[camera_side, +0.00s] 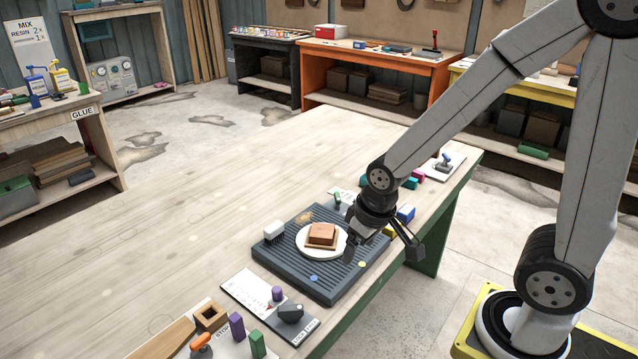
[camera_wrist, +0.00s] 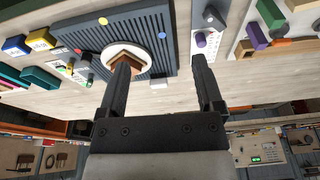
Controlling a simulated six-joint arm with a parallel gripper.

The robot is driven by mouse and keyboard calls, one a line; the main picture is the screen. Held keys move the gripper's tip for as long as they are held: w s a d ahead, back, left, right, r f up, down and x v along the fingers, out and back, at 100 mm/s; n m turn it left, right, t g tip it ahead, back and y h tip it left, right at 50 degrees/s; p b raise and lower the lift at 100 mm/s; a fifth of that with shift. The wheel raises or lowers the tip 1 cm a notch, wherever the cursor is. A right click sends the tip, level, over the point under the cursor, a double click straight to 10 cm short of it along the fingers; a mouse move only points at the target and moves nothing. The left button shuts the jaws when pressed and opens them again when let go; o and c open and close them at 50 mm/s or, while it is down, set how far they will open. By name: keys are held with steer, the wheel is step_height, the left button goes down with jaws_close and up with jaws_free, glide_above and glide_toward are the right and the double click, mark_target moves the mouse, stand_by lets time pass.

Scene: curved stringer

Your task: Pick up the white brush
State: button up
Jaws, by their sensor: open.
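The white brush (camera_side: 273,230) stands at the left corner of the dark ribbed mat (camera_side: 327,289), with dark bristles beneath a white top. In the wrist view a small white piece that looks like the brush (camera_wrist: 159,84) lies at the mat's lower edge, between my fingers in the picture. My gripper (camera_side: 383,245) is open and empty. In the side view it hangs above the right part of the mat, apart from the brush. The wrist view shows both fingers of my gripper (camera_wrist: 160,62) spread wide.
A brown block (camera_side: 321,234) sits on a round white plate (camera_side: 304,252) on the mat, between my gripper and the brush in the side view. A card with a dark slider (camera_side: 290,311) lies nearer the camera. Colored blocks (camera_side: 406,214) stand right. The table's left is clear.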

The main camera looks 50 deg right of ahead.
steer(key=w+d+f+m+g, duration=0.15)
steer(key=w+m, duration=0.65)
steer(key=w, duration=0.9)
steer(key=m+g, duration=0.1)
steer(key=m, duration=0.8)
glide_above(272, 227)
step_height(272, 227, down, 6)
steer(key=shift+s, duration=0.15)
steer(key=shift+w+d+f, duration=0.1)
steer(key=shift+w+f, duration=0.15)
steer(key=shift+w, duration=0.1)
steer(key=shift+s+f, duration=0.15)
steer(key=shift+f, duration=3.75)
jaws_close()
